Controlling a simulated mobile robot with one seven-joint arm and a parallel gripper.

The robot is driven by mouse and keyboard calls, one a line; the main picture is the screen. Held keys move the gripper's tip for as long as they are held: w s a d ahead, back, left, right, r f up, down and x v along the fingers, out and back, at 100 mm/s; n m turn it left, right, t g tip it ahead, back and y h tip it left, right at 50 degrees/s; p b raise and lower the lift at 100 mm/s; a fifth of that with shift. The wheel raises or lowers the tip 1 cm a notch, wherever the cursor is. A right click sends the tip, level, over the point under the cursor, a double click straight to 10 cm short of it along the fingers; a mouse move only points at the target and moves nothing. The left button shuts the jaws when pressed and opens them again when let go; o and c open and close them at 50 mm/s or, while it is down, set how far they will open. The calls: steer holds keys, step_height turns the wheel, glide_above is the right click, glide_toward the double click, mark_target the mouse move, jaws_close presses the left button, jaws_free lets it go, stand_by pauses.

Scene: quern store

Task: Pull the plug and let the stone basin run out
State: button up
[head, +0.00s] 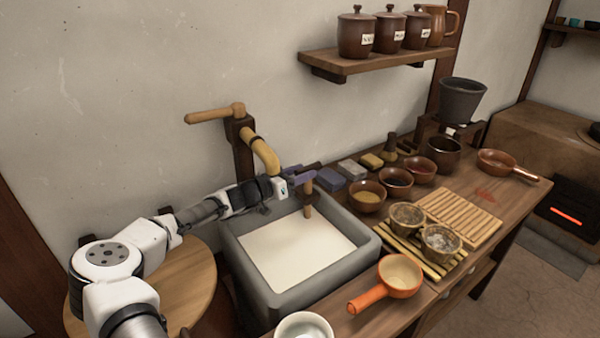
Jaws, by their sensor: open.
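The grey stone basin (352,262) is set in the left end of the wooden counter. A flat, pale cream surface (290,250) fills it well below the rim; it looks like cloudy liquid. A brown wooden plug (308,203) stands upright near the basin's back wall, its lower end meeting the pale surface; whatever is below is hidden. My gripper (306,176) reaches in from the left over the back of the basin. Its jaws are open at the plug's top, one finger in front. I cannot tell whether they touch it.
A wooden spout (262,152) with a long handle rises behind the basin, close to my arm. Several bowls (368,196), brushes and blocks crowd the counter to the right. An orange-handled pan (400,275) and a white bowl (303,326) stand near the front.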

jaws_close()
step_height(320, 180, up, 4)
steer(key=p, duration=0.3)
stand_by(0.3)
jaws_free()
steer(key=shift+r, duration=0.1)
steer(key=shift+a, duration=0.1)
